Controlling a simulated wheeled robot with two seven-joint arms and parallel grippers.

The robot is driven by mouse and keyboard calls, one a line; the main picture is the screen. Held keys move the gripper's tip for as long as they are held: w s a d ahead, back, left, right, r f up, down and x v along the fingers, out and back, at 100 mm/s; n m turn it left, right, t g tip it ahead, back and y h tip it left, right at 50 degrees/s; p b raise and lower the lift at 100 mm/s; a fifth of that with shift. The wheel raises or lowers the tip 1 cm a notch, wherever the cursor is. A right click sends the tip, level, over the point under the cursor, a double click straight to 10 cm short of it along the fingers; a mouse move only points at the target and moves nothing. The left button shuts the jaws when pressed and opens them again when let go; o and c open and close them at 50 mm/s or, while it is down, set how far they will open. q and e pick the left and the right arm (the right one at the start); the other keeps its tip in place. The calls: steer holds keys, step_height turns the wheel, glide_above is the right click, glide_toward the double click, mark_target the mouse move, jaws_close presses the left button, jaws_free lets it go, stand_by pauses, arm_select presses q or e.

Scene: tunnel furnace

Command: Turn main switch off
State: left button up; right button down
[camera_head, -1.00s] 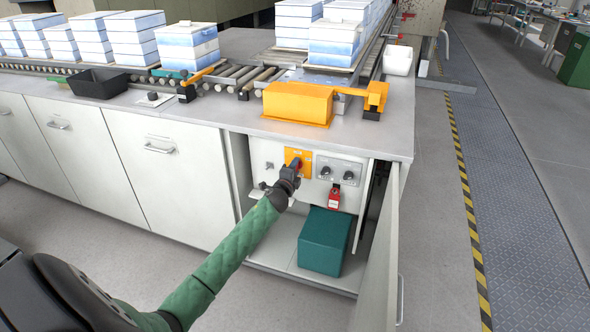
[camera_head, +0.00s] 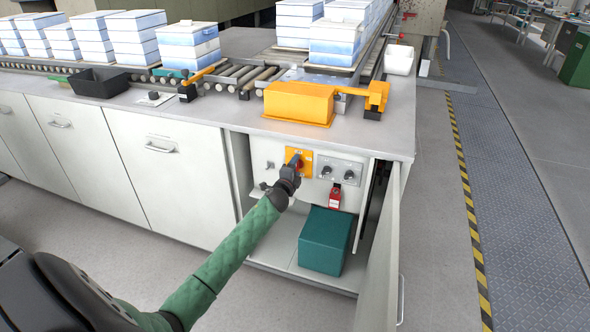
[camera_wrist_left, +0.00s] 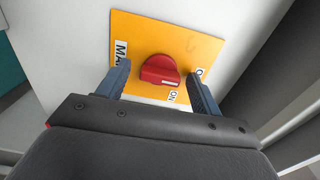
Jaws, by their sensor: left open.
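The main switch is a red rotary knob (camera_wrist_left: 160,70) on a yellow plate (camera_wrist_left: 188,44) in the left wrist view. The knob's white mark points toward the ON label (camera_wrist_left: 173,96). Another label at the plate's right edge is partly hidden by a finger. In the head view the yellow plate (camera_head: 306,155) sits on the panel inside the open cabinet. My left gripper (camera_head: 295,160) is in front of it. In the left wrist view my left gripper (camera_wrist_left: 160,85) is open, one finger on each side of the knob, with gaps visible. My right gripper is not in view.
A grey plate with two dark knobs (camera_head: 337,172) is right of the switch, with a red padlock tag (camera_head: 335,197) below. A teal box (camera_head: 324,240) stands on the cabinet floor. The open cabinet door (camera_head: 380,265) stands at the right. An orange cover (camera_head: 298,103) sits on the counter above.

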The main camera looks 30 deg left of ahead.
arm_select(q)
steer(key=v, duration=0.7)
steer(key=shift+s, duration=0.4)
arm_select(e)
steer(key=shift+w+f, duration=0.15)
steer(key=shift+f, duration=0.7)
